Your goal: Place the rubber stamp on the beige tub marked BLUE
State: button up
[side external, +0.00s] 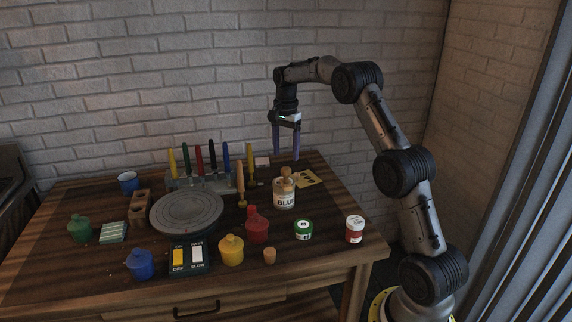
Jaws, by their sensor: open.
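The beige tub marked BLUE (284,197) stands upright on the right part of the table. A small wooden piece with a round knob, which looks like the rubber stamp (286,172), sits on top of the tub. It is too small to tell its base clearly. My gripper (287,156) points down with its two purplish fingers apart. In the picture it is just above the stamp, and nothing shows between the fingers. I cannot tell its exact depth relative to the tub.
A round grey wheel (186,211) takes up the table's middle, with a rack of coloured tools (198,180) behind it. A wooden-handled tool (241,187) and a red bottle (257,227) stand left of the tub. A yellow card (309,179) lies behind right.

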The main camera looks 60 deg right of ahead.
aim_at(286, 168)
jog(key=s+a+r+n+t, duration=0.1)
jog(key=s+a+r+n, duration=0.1)
jog(key=a+r, duration=0.35)
jog(key=s+a+r+n, duration=0.3)
jog(key=a+r, duration=0.2)
jog(key=r, duration=0.2)
jog(key=s+a+r+n+t, duration=0.2)
jog(key=s+a+r+n, duration=0.15)
jog(key=s+a, duration=0.45)
jog(key=s+a+f+n+t, duration=0.1)
jog(key=s+a+f+n, duration=0.3)
jog(key=s, duration=0.4)
jog(key=s+a+f+n+t, duration=0.1)
jog(key=s+a+f+n, duration=0.3)
jog(key=s, duration=0.5)
jog(key=shift+a+n+t, duration=0.3)
jog(key=shift+a+n, duration=0.45)
jog(key=shift+a, duration=0.3)
jog(key=shift+o, duration=0.2)
